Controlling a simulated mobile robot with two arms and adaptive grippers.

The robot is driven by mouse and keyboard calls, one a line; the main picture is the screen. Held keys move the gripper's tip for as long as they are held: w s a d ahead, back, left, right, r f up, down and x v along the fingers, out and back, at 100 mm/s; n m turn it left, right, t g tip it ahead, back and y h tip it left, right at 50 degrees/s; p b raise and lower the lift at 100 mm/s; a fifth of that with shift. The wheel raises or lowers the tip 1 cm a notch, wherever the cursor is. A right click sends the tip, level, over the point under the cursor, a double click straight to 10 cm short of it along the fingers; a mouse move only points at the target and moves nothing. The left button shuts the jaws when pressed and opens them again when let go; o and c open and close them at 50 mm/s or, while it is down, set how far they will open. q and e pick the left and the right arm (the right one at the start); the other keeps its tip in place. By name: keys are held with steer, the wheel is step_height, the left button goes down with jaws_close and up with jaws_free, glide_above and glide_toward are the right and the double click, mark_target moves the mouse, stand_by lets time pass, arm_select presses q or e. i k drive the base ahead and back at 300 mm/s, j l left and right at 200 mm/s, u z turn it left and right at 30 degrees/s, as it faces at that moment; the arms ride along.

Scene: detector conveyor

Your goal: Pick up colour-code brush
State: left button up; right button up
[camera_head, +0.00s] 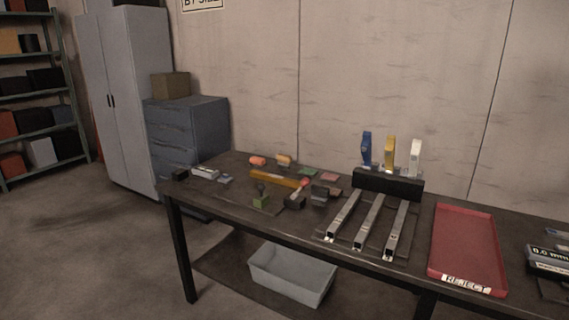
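No brush can be made out for certain. A blue upright piece (367,148), a yellow one (389,153) and a white one (415,158) stand in a row behind a black block (388,184) on the dark bench (240,212). A small red-tipped item (301,186) lies among loose things at the bench's left-middle; it is too small to tell what it is. Neither of my grippers is in view.
Three metal bars (369,222) lie in front of the black block. A red tray (466,246) labelled REJECT lies to the right, near a grey labelled device (547,262). A yellow level-like bar (278,179) lies left. A grey bin (291,275) sits below the bench.

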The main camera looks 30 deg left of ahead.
mark_target(284, 161)
steer(key=j+z, duration=0.1)
steer(key=z, duration=0.3)
steer(key=j+z, duration=0.2)
steer(key=j, duration=0.2)
steer(key=k+j+z, duration=0.25)
steer(key=j, duration=0.15)
steer(key=j+z, duration=0.2)
steer(key=j, duration=0.2)
steer(key=k+j+z, duration=0.2)
steer(key=j, duration=0.2)
steer(key=i, duration=0.05)
